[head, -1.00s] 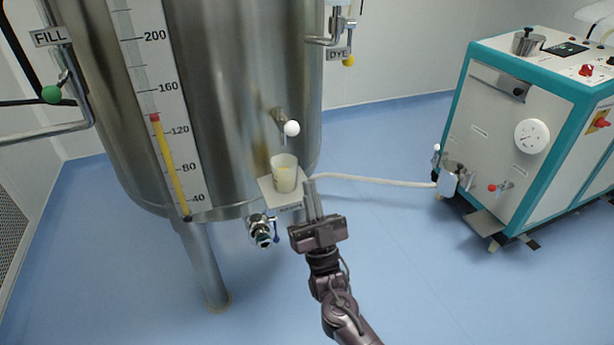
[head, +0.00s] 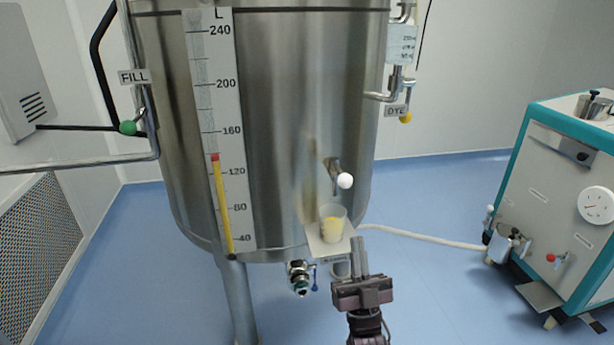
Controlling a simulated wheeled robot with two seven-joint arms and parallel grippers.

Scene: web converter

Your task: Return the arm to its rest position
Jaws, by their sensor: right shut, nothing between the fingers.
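My right gripper (head: 358,258) is shut and empty. It points up in the picture, just in front of and below the small shelf (head: 316,245) on the steel tank. I cannot tell whether its fingertips touch the shelf edge. A clear cup (head: 333,224) with yellow liquid stands upright on the shelf, under a tap with a white ball knob (head: 345,181). My left gripper is not in view.
The large steel tank (head: 290,110) fills the middle, with a level scale (head: 228,110). A drain valve (head: 299,278) sits below it. A white hose (head: 430,238) runs right to a teal-framed machine (head: 545,190). Blue floor (head: 440,300) lies open between them.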

